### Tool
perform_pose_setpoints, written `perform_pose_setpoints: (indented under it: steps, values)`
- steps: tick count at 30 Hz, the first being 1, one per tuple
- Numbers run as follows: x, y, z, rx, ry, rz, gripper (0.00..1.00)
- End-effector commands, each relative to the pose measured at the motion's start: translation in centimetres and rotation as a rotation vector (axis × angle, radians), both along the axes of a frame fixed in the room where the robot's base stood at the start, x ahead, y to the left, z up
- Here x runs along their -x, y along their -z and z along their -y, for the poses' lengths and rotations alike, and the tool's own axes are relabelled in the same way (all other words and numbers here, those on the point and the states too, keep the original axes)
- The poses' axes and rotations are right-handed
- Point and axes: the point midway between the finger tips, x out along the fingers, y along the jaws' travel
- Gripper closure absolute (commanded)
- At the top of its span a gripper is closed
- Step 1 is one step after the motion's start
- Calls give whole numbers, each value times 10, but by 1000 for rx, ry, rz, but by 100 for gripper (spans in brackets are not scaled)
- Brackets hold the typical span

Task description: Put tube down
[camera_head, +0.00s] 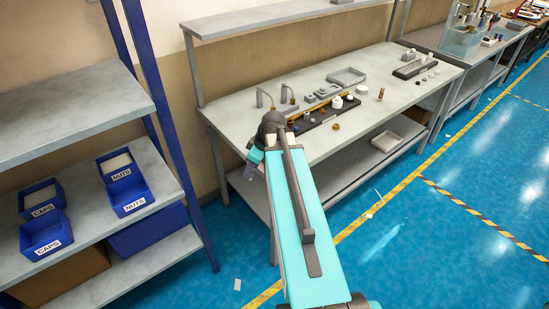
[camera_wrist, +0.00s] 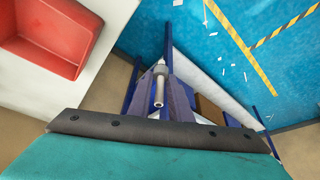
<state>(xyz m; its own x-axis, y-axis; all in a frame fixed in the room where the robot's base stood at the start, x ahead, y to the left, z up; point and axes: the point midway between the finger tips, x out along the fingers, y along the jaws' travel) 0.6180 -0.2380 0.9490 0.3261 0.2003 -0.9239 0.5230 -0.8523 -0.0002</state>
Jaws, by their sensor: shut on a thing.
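My gripper (camera_wrist: 160,78) is shut on a narrow grey tube (camera_wrist: 158,92) in the wrist view. The tube sits between the dark fingers, with its open round end towards the camera. In the head view my gripper (camera_head: 251,168) hangs beside the front left corner of the grey workbench (camera_head: 225,112). The tube cannot be made out there. The wrist view shows floor and blue frame bars beyond the fingers.
A red bin (camera_wrist: 55,32) stands on a pale surface in the wrist view. In the head view, a shelf rack with blue bins (camera_head: 128,196) stands left. The bench carries a grey tray (camera_head: 346,77), a black tray (camera_head: 325,114) and small parts. Blue floor (camera_head: 440,210) is open at right.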

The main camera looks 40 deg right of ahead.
Motion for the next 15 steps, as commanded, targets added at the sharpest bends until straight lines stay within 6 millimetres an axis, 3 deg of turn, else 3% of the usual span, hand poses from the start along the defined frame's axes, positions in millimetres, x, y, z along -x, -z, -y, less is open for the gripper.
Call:
perform_pose_setpoints:
  steps: [3,15]
  values:
    - [-4,8,-42,-1,-69,0,100]
    - [-16,51,-161,0,-270,0,100]
